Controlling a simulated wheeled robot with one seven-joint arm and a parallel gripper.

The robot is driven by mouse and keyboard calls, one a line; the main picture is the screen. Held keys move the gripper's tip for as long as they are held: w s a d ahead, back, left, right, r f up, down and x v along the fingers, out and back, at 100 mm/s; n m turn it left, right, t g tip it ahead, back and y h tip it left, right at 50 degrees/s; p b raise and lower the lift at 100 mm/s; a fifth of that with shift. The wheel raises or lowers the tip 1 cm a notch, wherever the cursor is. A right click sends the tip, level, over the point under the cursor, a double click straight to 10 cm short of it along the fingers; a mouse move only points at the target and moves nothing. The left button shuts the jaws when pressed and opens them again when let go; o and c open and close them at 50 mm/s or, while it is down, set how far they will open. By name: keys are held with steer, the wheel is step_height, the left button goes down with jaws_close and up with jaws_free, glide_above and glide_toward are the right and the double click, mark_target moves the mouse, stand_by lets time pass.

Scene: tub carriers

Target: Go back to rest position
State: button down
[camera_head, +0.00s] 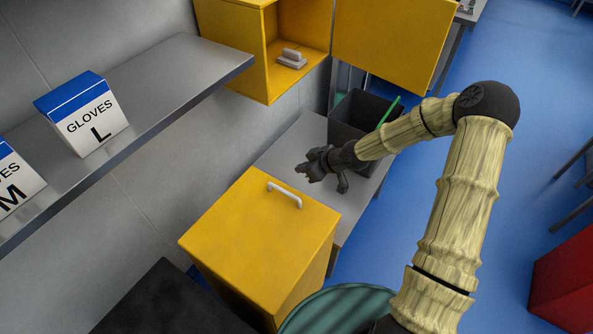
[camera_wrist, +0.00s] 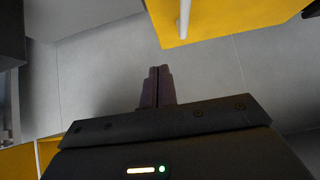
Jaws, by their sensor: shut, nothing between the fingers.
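My gripper (camera_head: 312,168) is at the end of my outstretched arm in the head view. It hangs above the grey bench, just beyond the yellow box (camera_head: 240,222) and in front of the dark bin. In the wrist view my gripper (camera_wrist: 159,72) has its two fingers together with nothing between them. A white handle (camera_head: 284,194) lies on the yellow box's top, apart from the gripper. The wrist view shows a yellow surface with a pale handle (camera_wrist: 184,18) near the fingertips.
A dark bin (camera_head: 350,128) holding something green stands behind my gripper. A yellow wall cabinet (camera_head: 235,50) has its door (camera_head: 393,40) open. A grey shelf (camera_head: 150,88) with glove boxes (camera_head: 84,112) juts in at left. A red box (camera_head: 566,285) stands on blue floor at right.

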steer(key=shift+d+r, duration=0.1)
stand_by(0.5)
steer(key=s+d+r+m+g+h, duration=0.1)
steer(key=s+d+r+m+h, duration=0.3)
steer(key=s, duration=0.7)
steer(key=s+d+r+m+g+h, duration=0.1)
steer(key=s+d+r+m+h, duration=0.2)
steer(key=s+d+r+m, duration=0.4)
steer(key=s+d+r, duration=0.2)
steer(key=s+r, duration=0.2)
steer(key=shift+h, duration=0.4)
steer(key=shift+r, duration=0.1)
